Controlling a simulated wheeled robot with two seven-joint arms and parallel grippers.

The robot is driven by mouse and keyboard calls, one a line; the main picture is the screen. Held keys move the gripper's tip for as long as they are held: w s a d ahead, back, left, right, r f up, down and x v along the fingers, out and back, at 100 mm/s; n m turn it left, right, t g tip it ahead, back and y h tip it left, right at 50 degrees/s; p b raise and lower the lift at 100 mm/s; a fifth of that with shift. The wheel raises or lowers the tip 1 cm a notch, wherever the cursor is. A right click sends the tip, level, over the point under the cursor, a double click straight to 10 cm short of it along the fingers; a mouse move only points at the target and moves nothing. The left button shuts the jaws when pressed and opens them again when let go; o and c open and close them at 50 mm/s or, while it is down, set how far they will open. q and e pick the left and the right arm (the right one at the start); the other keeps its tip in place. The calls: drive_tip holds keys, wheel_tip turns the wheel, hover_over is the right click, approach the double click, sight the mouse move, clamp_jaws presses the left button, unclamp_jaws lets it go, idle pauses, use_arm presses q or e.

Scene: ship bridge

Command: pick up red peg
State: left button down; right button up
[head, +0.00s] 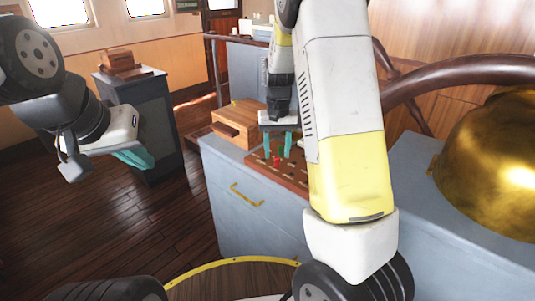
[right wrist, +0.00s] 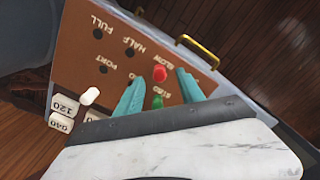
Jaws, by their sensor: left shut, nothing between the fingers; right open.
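The red peg (head: 277,161) stands in a brown board (head: 291,179) on the blue-grey cabinet. In the right wrist view the red peg (right wrist: 159,74) sits beside the word SLOW, with a green peg (right wrist: 157,101) close by, nearer the gripper body. My right gripper (head: 280,143) is open over the board. Its teal fingers lie on either side of the red peg in the right wrist view (right wrist: 160,78), with gaps showing, so they do not grip it. My left gripper (head: 136,160) is shut and empty, off to the left, away from the cabinet.
A white peg (right wrist: 90,95) and number blocks (right wrist: 66,105) lie to the left in the right wrist view. A wooden box (head: 238,122) stands behind the board. The cabinet has a brass handle (head: 246,195). A brass dome (head: 495,165) and a wheel rim (head: 450,72) are at right.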

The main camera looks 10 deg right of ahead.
sight(277, 165)
drive_tip(key=shift+f, duration=1.4)
clamp_jaws()
drive_tip(key=shift+r, duration=0.1)
